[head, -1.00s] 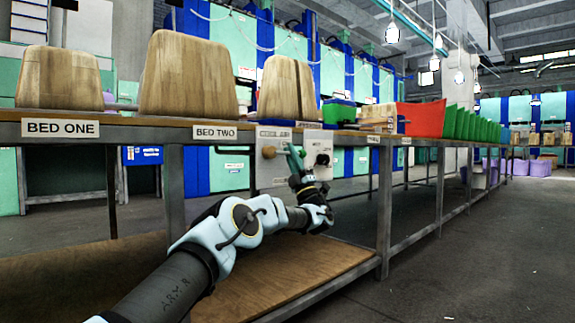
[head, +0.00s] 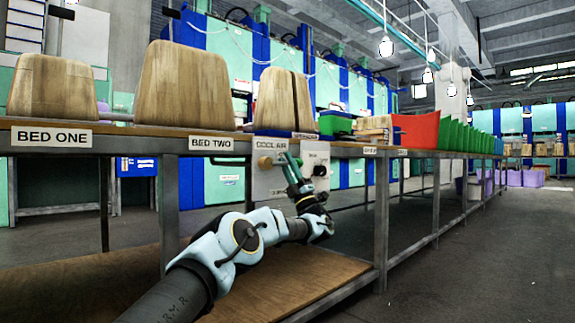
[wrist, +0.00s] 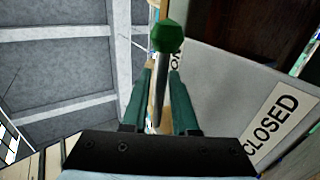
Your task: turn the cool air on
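The white panel (head: 268,186) labelled COOL AIR (head: 271,144) hangs under the bench edge. A tan round knob (head: 265,162) is on its left part and a dark round knob (head: 320,170) on the plate to its right. My gripper (head: 291,165) is in front of the panel, between these knobs. In the wrist view, a green-ended grey rod (wrist: 161,88) stands between the two green fingers of my gripper (wrist: 161,72). The fingers are apart; any contact with the rod cannot be told. A CLOSED label (wrist: 271,125) is on the plate at right.
The long bench (head: 120,134) carries wooden blocks (head: 184,82), a red bin (head: 416,130) and green bins (head: 455,136). BED ONE (head: 51,138) and BED TWO (head: 211,144) labels are on its edge. A wooden lower shelf (head: 300,275) lies below. The floor at right is clear.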

